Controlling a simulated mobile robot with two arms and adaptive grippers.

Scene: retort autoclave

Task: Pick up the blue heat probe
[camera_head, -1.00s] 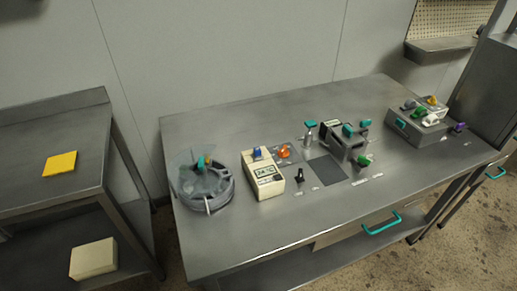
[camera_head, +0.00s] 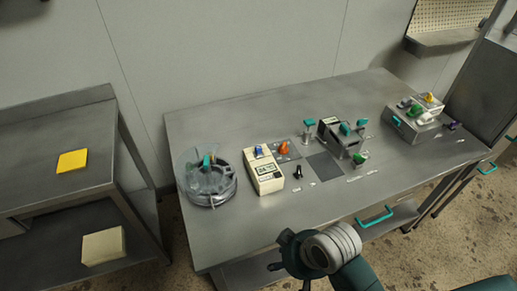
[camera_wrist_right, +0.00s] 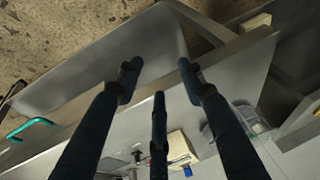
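The blue heat probe (camera_head: 259,151) shows as a small blue part at the far end of the cream meter box (camera_head: 267,174) on the steel table. It also shows as a small blue piece (camera_wrist_right: 187,170) beside the cream box in the right wrist view. My right gripper (camera_head: 283,257) is over the table's front edge, well short of the probe and apart from it. In the wrist view its fingers (camera_wrist_right: 158,82) are spread with nothing between them. My left gripper is in neither view.
A round clear-walled container (camera_head: 210,185) stands left of the meter. An orange knob (camera_head: 283,148), a black switch (camera_head: 297,172) and a teal-handled fixture (camera_head: 343,137) stand to the right. A grey box with coloured parts (camera_head: 413,126) is farther right. The table's front strip is clear.

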